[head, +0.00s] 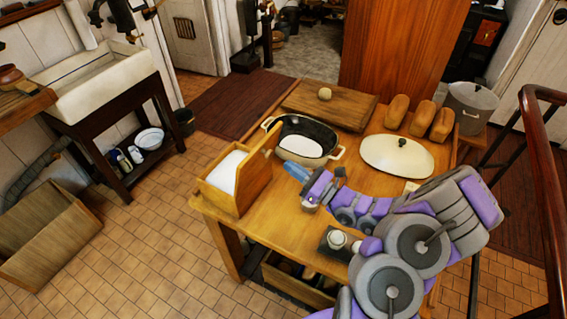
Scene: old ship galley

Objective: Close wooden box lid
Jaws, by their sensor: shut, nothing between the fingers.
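The wooden box (252,190) stands at the left front corner of the wooden table, with white contents (226,172) showing inside. Its lid (263,143) is raised and tilted up along the box's right side, so the box is open. My gripper (295,171) is at the end of my purple and grey arm, just right of the box and apart from the raised lid. Its bluish fingers look closed and empty. My arm reaches in from the lower right over the table.
A roasting pan (330,160) sits close behind my gripper, with a cutting board (300,101) beyond it. A dark tray (336,254) lies near the front edge.

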